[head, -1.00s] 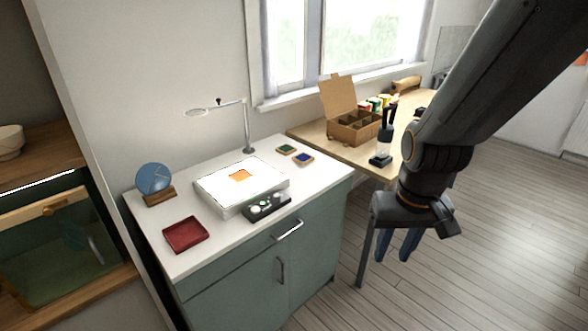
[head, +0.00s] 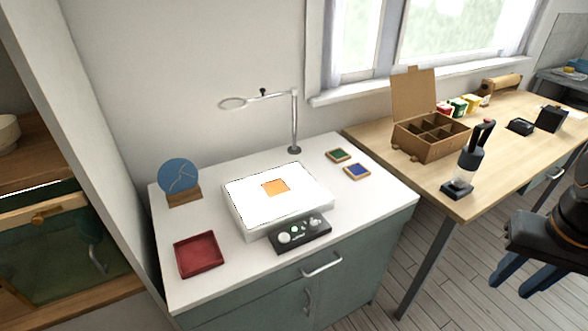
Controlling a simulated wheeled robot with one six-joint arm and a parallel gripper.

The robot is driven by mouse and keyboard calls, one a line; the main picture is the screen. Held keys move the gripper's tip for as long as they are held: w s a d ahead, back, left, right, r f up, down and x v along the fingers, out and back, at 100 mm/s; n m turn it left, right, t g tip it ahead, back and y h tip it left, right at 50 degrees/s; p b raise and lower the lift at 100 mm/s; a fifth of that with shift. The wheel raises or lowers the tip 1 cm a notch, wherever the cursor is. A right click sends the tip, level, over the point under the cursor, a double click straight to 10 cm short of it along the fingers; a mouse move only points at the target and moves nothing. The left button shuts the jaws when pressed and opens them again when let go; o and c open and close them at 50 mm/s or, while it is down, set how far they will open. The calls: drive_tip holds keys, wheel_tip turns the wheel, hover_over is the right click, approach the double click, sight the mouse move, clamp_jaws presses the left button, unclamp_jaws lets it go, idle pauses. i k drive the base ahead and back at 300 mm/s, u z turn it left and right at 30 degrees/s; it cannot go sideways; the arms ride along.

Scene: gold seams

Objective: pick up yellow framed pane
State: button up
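A small orange-yellow pane (head: 275,187) lies flat on the bright white light box (head: 243,208) on the white-topped cabinet. It is the only yellowish pane in view; its frame is hard to make out in the glare. My gripper (head: 517,281) hangs at the right edge of the head view, over the floor, well to the right of the cabinet and apart from the pane. Its two blue fingers are spread apart with nothing between them.
A green pane (head: 338,155) and a blue pane (head: 357,171) lie right of the light box. A black tray of small items (head: 300,234), a red tray (head: 198,254), a blue disc on a stand (head: 179,177) and a magnifier lamp (head: 294,125) surround it. A wooden table (head: 478,196) stands right.

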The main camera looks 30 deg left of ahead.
sight(274, 189)
drive_tip(key=i, duration=0.45)
drive_tip(key=u, duration=1.85)
drive_tip(key=i, duration=0.5)
drive_tip(key=u, duration=0.05)
